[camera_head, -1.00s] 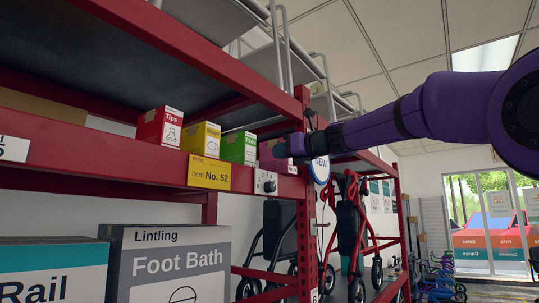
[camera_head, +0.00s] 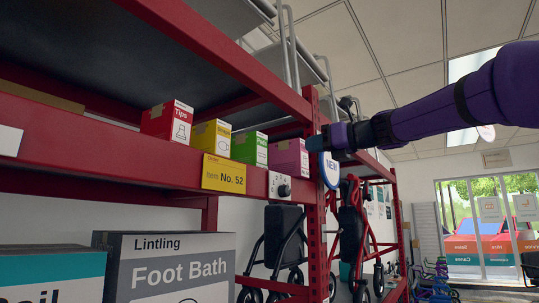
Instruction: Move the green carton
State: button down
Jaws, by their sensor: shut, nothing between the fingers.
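The green carton (camera_head: 249,149) stands on the red shelf, between a yellow carton on its left and a pink carton on its right. My gripper (camera_head: 318,143) is at the end of the purple arm, to the right of the pink carton and in front of the red rack post. It is apart from the green carton, with the pink carton between them in the picture. The fingers are small and dark in this view, and nothing shows held in them.
A red carton (camera_head: 168,121), the yellow carton (camera_head: 211,137) and the pink carton (camera_head: 289,158) share the shelf. A yellow No. 52 label (camera_head: 224,174) and a dial box (camera_head: 280,186) are on its front beam. A round NEW sign (camera_head: 329,170) hangs by the post. Foot Bath boxes (camera_head: 170,267) stand below.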

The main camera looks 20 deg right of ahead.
aim_at(262, 155)
jog(key=x, duration=1.4)
jog(key=shift+s, duration=0.1)
jog(key=shift+a, duration=0.1)
jog(key=shift+x, duration=1.4)
jog(key=shift+s, duration=0.1)
